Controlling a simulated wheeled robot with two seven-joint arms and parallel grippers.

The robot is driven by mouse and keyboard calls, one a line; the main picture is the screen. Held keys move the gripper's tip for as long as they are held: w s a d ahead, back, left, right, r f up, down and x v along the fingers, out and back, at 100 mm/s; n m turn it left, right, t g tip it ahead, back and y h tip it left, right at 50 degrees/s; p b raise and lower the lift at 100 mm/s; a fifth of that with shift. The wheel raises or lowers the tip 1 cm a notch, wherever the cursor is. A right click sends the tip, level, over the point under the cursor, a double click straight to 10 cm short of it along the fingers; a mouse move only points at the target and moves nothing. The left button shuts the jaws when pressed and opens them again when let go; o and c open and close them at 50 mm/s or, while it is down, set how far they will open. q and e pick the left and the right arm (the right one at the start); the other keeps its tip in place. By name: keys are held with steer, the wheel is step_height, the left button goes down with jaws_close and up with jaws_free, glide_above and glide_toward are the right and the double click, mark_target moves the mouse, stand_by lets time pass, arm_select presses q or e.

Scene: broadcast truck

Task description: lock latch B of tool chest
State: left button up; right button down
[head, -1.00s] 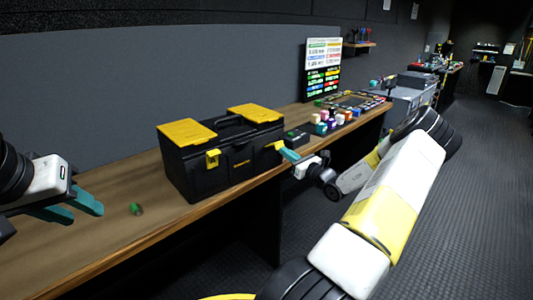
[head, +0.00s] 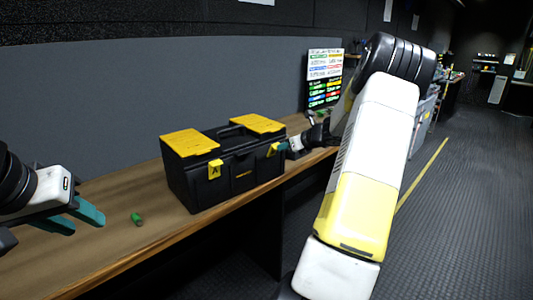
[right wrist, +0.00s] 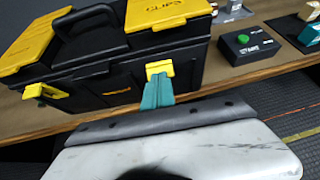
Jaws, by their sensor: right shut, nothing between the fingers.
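The black tool chest (head: 240,178) with yellow lid panels stands closed on the bench. Its left front latch, marked A (head: 214,169), is yellow and also shows in the right wrist view (right wrist: 45,92). Latch B (right wrist: 160,68) is the yellow latch at the right of the front. My right gripper (right wrist: 158,88) is shut and empty, its teal fingertips against or just in front of latch B's lower part. They cover part of it, so I cannot tell whether it is locked. My left gripper (head: 78,217) is open and empty over the bench, left of the chest.
A small green object (head: 137,219) lies on the wooden bench (head: 110,240) between my left gripper and the chest. A black box with a green button (right wrist: 248,44) stands right of the chest. My right arm hides the bench's far part in the head view.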

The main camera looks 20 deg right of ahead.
steer(key=shift+w+a+r, duration=0.3)
steer(key=shift+w+r, duration=0.3)
steer(key=shift+w, duration=0.1)
steer(key=shift+r, duration=0.15)
steer(key=shift+r, duration=0.65)
